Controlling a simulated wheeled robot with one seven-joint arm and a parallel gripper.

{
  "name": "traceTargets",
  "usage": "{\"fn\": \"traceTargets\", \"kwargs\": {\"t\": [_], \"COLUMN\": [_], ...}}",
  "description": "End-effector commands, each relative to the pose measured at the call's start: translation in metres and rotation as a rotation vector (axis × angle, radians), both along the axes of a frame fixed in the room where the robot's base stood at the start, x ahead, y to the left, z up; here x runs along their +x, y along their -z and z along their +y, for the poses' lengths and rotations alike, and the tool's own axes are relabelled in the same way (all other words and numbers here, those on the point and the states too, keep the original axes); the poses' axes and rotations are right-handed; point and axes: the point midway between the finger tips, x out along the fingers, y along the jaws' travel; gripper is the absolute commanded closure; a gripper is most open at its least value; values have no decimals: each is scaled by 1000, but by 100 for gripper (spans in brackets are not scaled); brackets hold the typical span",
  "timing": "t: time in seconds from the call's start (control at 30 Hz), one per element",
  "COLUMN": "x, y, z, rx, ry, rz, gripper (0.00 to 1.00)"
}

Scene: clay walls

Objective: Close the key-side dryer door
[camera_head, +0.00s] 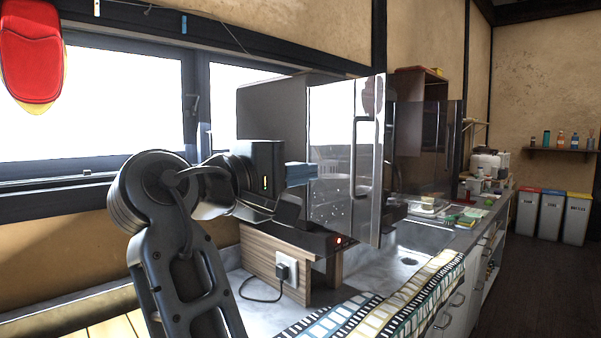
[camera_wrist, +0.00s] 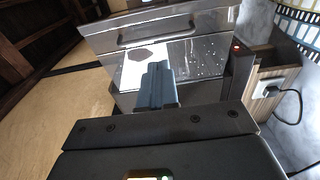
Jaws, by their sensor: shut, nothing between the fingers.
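A dryer door (camera_head: 340,120) with a clear panel, a metal edge and a long handle (camera_head: 358,150) stands open from the dryer cabinet (camera_head: 272,108). I cannot tell from any key which side it is. My gripper (camera_head: 312,172) is shut and empty, its blue-grey fingers pointing at the door panel from the left. The fingers overlap the panel in the picture; I cannot tell whether they touch. In the wrist view the shut gripper (camera_wrist: 158,68) points at the door (camera_wrist: 205,62), with the handle (camera_wrist: 155,32) beyond the fingertips. A second clear, dark-tinted panel (camera_head: 432,125) stands to the right.
The dryer rests on a wooden stand (camera_head: 262,262) with a socket and plugged cable (camera_head: 262,298). A patterned cloth (camera_head: 345,318) lies along the counter front. A sink (camera_head: 425,237) and small items are further right. Several bins (camera_head: 550,216) stand at the far wall.

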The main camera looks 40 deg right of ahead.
Motion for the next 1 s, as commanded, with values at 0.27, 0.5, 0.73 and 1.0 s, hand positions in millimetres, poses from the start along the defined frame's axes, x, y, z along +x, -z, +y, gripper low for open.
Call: {"fn": "traceTargets", "kwargs": {"t": [0.27,0.5,0.73,1.0], "x": [4,8,10,10], "y": [0,0,1,1], "z": [-57,-94,-109,-110], "rx": [1,1,0,0], "ry": [4,2,-1,-2], "rz": [0,-1,-1,-1], "gripper": [100,100,100,100]}}
